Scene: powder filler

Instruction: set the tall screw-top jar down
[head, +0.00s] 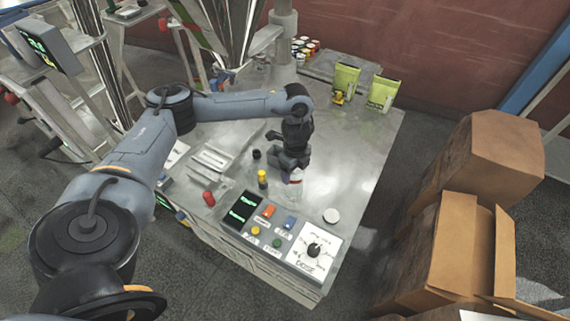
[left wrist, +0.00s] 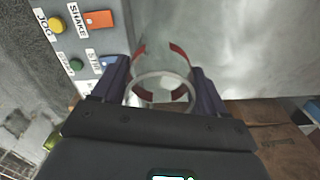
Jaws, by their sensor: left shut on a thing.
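The tall screw-top jar (left wrist: 163,66) is clear, with red patches on its side and an open round rim towards the camera in the left wrist view. My left gripper (left wrist: 162,82) has one finger on each side of the jar and is shut on it. In the head view the left gripper (head: 292,172) points down over the steel table top (head: 345,160), behind the control panel. Only a small pale and red bit of the jar (head: 296,177) shows below it. I cannot tell whether its base touches the table. My right gripper is not in view.
A white round disc (head: 331,215) lies right of the gripper. The control panel (head: 284,226) with buttons and a dial (head: 314,250) is at the front. Green pouches (head: 382,92) and small cans stand at the back. Cardboard boxes (head: 480,160) stand right of the table. The table's right side is mostly clear.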

